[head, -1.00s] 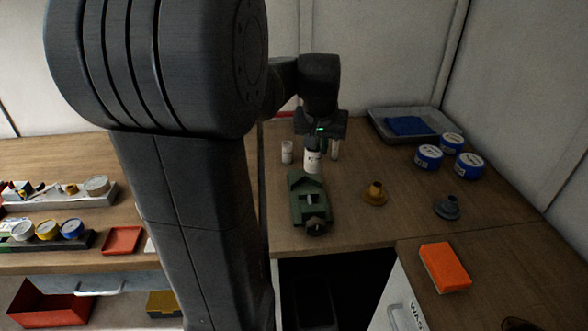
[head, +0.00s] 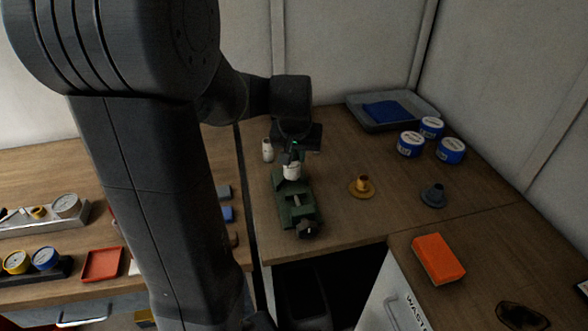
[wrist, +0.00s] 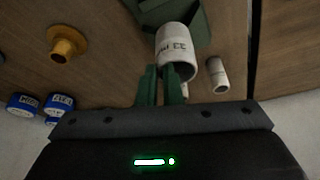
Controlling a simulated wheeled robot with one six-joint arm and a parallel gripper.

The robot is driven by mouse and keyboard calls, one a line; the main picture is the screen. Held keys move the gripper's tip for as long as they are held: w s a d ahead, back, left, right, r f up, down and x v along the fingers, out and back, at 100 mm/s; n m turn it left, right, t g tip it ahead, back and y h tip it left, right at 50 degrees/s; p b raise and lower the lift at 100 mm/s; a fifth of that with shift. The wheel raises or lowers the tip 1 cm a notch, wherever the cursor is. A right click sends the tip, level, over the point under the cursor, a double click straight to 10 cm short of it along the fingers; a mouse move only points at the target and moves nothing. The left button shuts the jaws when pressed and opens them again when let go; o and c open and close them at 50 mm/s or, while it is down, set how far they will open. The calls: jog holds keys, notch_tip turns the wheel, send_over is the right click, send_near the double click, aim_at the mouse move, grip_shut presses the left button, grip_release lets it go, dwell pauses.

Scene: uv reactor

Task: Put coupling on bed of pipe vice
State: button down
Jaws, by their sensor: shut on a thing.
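The coupling (head: 291,172) is a short white tube with dark print. My gripper (head: 291,157) is shut on it and holds it upright over the rear end of the green pipe vice (head: 303,216). In the wrist view the coupling (wrist: 176,42) sits at the tips of my green gripper fingers (wrist: 162,82), in front of part of the vice (wrist: 195,28). I cannot tell whether the coupling's lower end touches the vice bed, as that contact is hidden.
A white fitting (head: 267,150) stands close left of my gripper. A brass flanged part (head: 361,187) and a grey one (head: 433,195) stand right of the vice. Blue-and-white tins (head: 411,144) and a grey tray (head: 364,119) are at the back right. An orange block (head: 438,259) lies front right.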

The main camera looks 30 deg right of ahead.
aim_at(298, 165)
jog(key=shift+f, duration=2.25)
jog(key=shift+f, duration=0.25)
jog(key=c, duration=1.6)
grip_release()
jog(key=shift+r, duration=0.1)
jog(key=shift+r, duration=0.45)
jog(key=v, duration=1.1)
jog(key=shift+s+a+r, duration=0.15)
